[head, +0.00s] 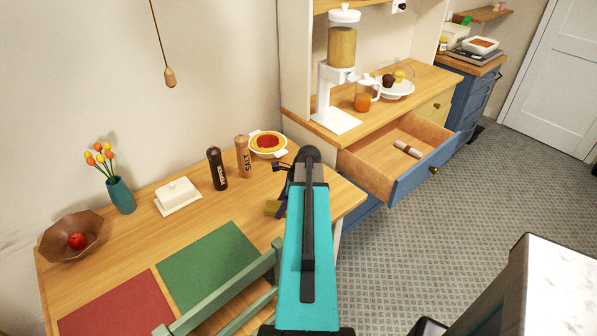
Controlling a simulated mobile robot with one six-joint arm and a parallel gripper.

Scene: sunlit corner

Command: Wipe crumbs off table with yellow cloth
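The wooden table (128,234) runs along the wall on the left. A small yellowish thing, likely the yellow cloth (271,208), shows at the table's right part, just left of my arm. My gripper (281,205) is at the table's right end, right beside the cloth. My own arm hides much of the gripper and perhaps part of the cloth, so I cannot tell whether the fingers hold it. I can make out no crumbs at this size.
Dark and light shakers (217,169) and a bowl of red food (268,143) stand behind the gripper. A butter dish (178,196), vase (121,195), fruit bowl (70,237), green mat (208,262) and chair (225,291) are left. An open drawer (396,155) juts out right.

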